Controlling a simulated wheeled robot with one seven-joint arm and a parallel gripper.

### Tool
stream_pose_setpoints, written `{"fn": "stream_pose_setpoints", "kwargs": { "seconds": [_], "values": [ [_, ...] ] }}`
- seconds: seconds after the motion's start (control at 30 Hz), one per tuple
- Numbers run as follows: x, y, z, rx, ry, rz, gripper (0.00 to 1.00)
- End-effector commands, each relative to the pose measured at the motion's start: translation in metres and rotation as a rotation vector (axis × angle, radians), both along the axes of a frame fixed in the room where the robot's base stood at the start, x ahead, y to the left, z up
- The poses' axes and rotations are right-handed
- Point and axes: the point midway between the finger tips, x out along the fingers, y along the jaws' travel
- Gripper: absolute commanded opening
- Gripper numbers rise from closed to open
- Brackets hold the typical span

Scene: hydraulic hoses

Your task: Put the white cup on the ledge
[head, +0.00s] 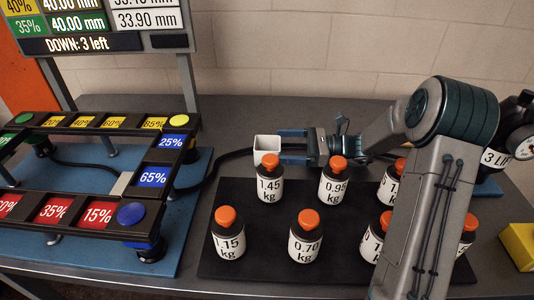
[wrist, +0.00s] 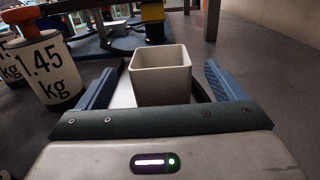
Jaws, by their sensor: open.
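The white cup (head: 266,146) is square, open-topped and upright at the back of the dark table, left of my gripper (head: 282,146) in the head view. In the wrist view the cup (wrist: 160,78) sits between my two blue fingers, with a gap visible on each side. My gripper is open and holds nothing. The cup's base is partly hidden in the wrist view by the gripper body. I cannot tell for sure which surface is the ledge.
Several orange-capped weight bottles (head: 270,187) stand on a black mat (head: 262,264) in front of the cup and arm. A raised track with coloured percent labels (head: 154,175) stands at left on a blue base, below a display board (head: 110,43). A yellow block (head: 520,245) lies far right.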

Motion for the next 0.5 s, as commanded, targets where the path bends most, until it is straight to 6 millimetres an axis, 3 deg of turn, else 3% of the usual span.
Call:
{"fn": "stream_pose_setpoints", "kwargs": {
  "seconds": [0.33, 0.5],
  "values": [
    [0.001, 0.027, 0.0, 0.0, 0.001, 0.001, 0.89],
    [0.001, 0.053, 0.0, -0.001, 0.001, 0.003, 0.89]
  ]
}}
